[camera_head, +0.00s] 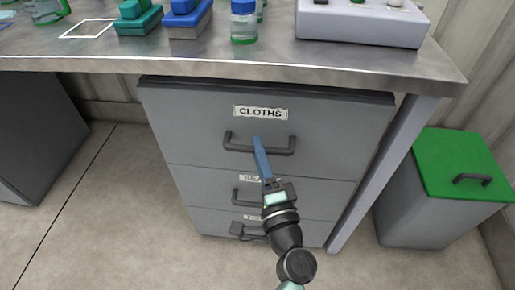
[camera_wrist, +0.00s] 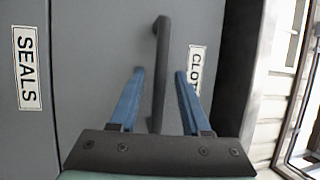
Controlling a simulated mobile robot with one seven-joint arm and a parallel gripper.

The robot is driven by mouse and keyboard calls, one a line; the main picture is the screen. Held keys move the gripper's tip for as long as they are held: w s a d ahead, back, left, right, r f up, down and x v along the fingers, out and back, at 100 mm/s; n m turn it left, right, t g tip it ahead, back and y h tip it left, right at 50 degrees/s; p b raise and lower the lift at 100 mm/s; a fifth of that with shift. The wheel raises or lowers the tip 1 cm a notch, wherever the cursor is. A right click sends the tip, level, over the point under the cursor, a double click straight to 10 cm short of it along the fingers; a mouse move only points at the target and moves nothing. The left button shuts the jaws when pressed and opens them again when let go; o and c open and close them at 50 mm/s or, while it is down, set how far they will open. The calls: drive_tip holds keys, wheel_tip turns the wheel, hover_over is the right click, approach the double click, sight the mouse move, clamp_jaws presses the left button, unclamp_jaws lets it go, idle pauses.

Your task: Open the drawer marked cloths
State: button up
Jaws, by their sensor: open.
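The grey drawer marked CLOTHS (camera_head: 190,125) is the top one of a drawer unit under the bench and is shut. Its dark bar handle (camera_head: 236,147) runs across the front below the label (camera_head: 260,112). My gripper (camera_head: 257,142) is at the handle's middle, its blue fingers pointing at the drawer front. In the wrist view my gripper (camera_wrist: 158,85) is open, with one blue finger on each side of the handle (camera_wrist: 160,70). The CLOTHS label (camera_wrist: 195,70) is partly hidden by a finger. I cannot tell whether either finger touches the handle.
A drawer marked SEALS (camera_wrist: 26,68) is below, with another drawer under it. The steel bench top (camera_head: 200,62) overhangs the unit and carries bottles and brushes. A bench leg (camera_head: 385,165) and a green-lidded bin (camera_head: 455,150) stand to the right. Floor is clear at left.

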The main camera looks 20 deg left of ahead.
drive_tip(key=shift+w+a+r, duration=0.15)
drive_tip(key=shift+w+a, duration=0.2)
drive_tip(key=shift+w, duration=0.1)
clamp_jaws()
idle(1.2)
